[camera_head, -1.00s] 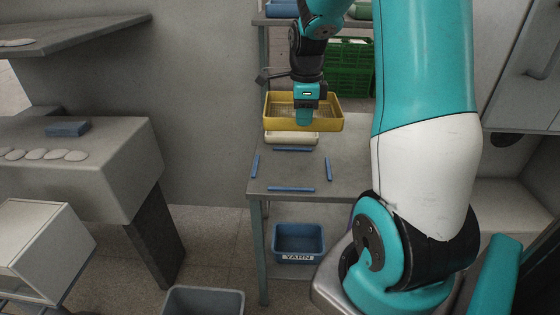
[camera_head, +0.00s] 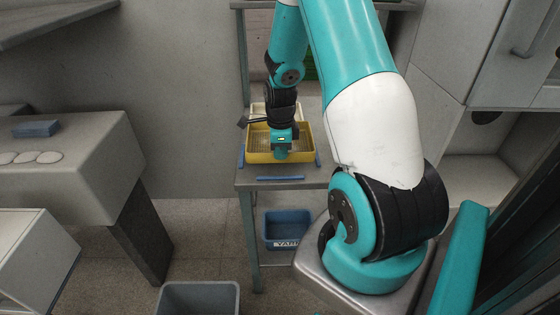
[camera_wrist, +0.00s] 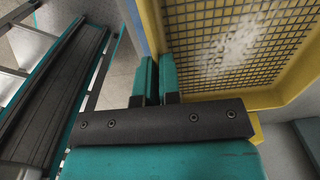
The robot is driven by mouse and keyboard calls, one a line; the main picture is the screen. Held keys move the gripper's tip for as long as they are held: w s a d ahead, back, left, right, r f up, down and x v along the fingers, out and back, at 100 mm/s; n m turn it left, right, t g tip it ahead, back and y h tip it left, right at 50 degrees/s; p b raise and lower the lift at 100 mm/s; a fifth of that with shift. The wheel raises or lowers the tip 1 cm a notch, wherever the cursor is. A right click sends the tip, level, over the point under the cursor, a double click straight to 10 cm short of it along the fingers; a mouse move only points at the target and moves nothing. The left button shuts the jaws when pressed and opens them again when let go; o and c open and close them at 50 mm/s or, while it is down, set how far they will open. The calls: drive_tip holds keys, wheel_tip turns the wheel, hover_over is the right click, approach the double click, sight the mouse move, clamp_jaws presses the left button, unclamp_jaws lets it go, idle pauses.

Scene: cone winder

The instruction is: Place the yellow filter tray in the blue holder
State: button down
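The yellow filter tray (camera_head: 306,146) has a mesh floor and sits level between the blue strips of the holder (camera_head: 280,178) on the table. In the wrist view the tray's mesh (camera_wrist: 240,40) fills the upper right, with a pale patch on it. My gripper (camera_head: 281,155) is at the tray's front wall. In the wrist view its two teal fingers (camera_wrist: 156,80) are close together at the tray's edge, with the wall between them. The holder's front strip and parts of the side strips show; the back one is hidden. I cannot tell whether the tray touches the table.
A pale tray (camera_head: 262,108) stands behind the yellow one on the table (camera_head: 250,184). A blue bin labelled YARN (camera_head: 288,226) is on the lower shelf. A grey bin (camera_head: 198,297) stands on the floor.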

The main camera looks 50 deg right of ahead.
sight(280, 162)
drive_tip(key=shift+f, duration=1.9)
drive_tip(key=shift+f, duration=0.2)
drive_tip(key=c, duration=1.3)
unclamp_jaws()
